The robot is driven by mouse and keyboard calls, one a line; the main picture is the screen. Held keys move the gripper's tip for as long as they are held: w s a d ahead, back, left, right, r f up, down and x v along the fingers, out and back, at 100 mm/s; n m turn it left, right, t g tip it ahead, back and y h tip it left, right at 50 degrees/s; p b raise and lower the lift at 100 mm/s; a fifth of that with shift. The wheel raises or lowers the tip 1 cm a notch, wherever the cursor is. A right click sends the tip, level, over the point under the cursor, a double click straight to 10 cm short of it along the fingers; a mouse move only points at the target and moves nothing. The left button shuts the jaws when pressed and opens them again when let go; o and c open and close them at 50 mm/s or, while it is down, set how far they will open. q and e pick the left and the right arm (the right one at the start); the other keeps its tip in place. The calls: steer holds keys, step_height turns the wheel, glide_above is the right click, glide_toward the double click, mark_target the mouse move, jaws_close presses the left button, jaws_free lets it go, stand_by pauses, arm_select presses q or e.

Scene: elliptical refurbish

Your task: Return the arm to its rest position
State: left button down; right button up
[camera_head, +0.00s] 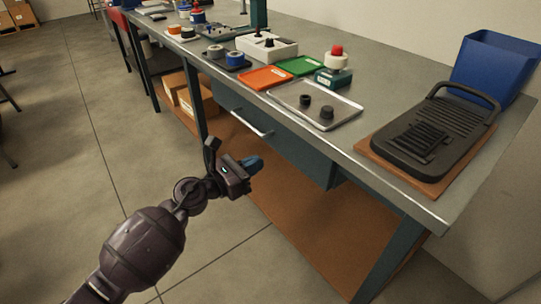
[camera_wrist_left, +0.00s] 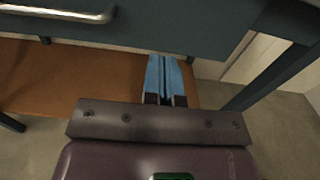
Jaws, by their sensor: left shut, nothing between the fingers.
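My left arm comes in from the lower left in the head view. Its gripper (camera_head: 254,163) is shut and empty, held in the air in front of the workbench, below the level of the bench top (camera_head: 376,132). In the left wrist view the two blue fingers (camera_wrist_left: 166,75) lie side by side with nothing between them. Behind them are the bench's lower shelf (camera_wrist_left: 75,77) and the front of its drawer (camera_wrist_left: 180,25). My right gripper is in neither view.
The bench's drawer (camera_head: 285,150) has a protruding handle (camera_head: 250,122). On the bench top are a metal tray (camera_head: 345,113) with two dark knobs, a black grill-like device (camera_head: 430,135) and a blue bin (camera_head: 492,70). Cardboard boxes (camera_head: 195,98) sit on the lower shelf.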

arm_select(q)
steer(key=s+a+n+t+y+p, duration=0.8)
steer(key=s+a+n, duration=1.05)
steer(key=n, duration=0.75)
steer(key=s+a+f+n+g+y+p, duration=0.2)
steer(key=s+a+n+g+y+p, duration=0.1)
steer(key=s+n, duration=0.7)
steer(key=s+a+f+n+g+y+p, duration=0.2)
steer(key=s+n, duration=0.8)
steer(key=s, duration=0.5)
steer(key=a+g+y+p, duration=0.1)
steer(key=a+g+y, duration=0.1)
steer(key=a, duration=0.1)
steer(key=shift+s+a+f, duration=0.2)
steer(key=shift+s+a, duration=0.05)
steer(key=shift+s, duration=0.1)
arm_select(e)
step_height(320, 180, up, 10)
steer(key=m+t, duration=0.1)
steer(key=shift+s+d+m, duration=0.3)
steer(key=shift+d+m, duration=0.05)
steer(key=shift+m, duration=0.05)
